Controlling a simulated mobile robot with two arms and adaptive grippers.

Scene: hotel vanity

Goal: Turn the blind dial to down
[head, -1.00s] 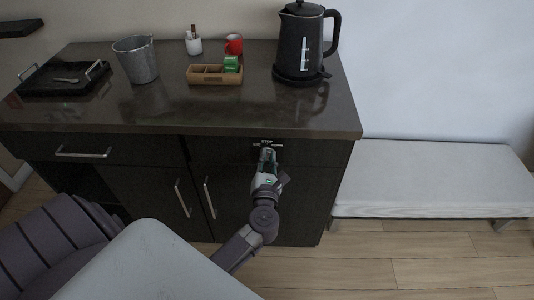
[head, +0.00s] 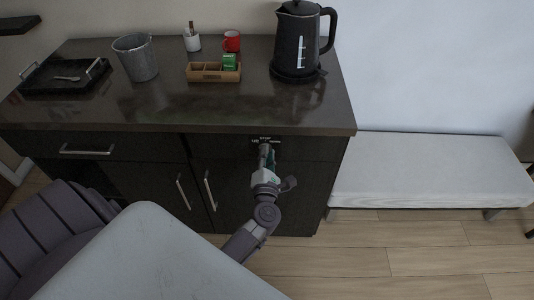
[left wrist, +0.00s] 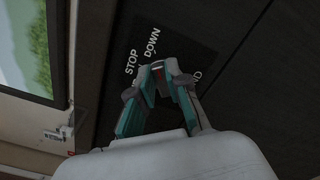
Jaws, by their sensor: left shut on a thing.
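The blind dial (left wrist: 158,71) is mostly hidden between the fingertips of my left gripper (left wrist: 158,68), which is shut on it. A small pale and red bit of it shows there in the left wrist view. The dark label plate (left wrist: 185,42) around it reads STOP and DOWN; another label is partly covered, and the letters ND show at the right. In the head view my left gripper (head: 265,150) meets the cabinet front just under the white lettering (head: 265,138). Which label the dial points to cannot be told. My right gripper is not in view.
The dark cabinet top (head: 200,112) overhangs just above the gripper. A kettle (head: 297,45), wooden box (head: 205,75), bucket (head: 137,60) and black tray (head: 60,85) stand on it. Door handles (head: 209,190) lie left of my arm. A pale bench (head: 430,170) stands right.

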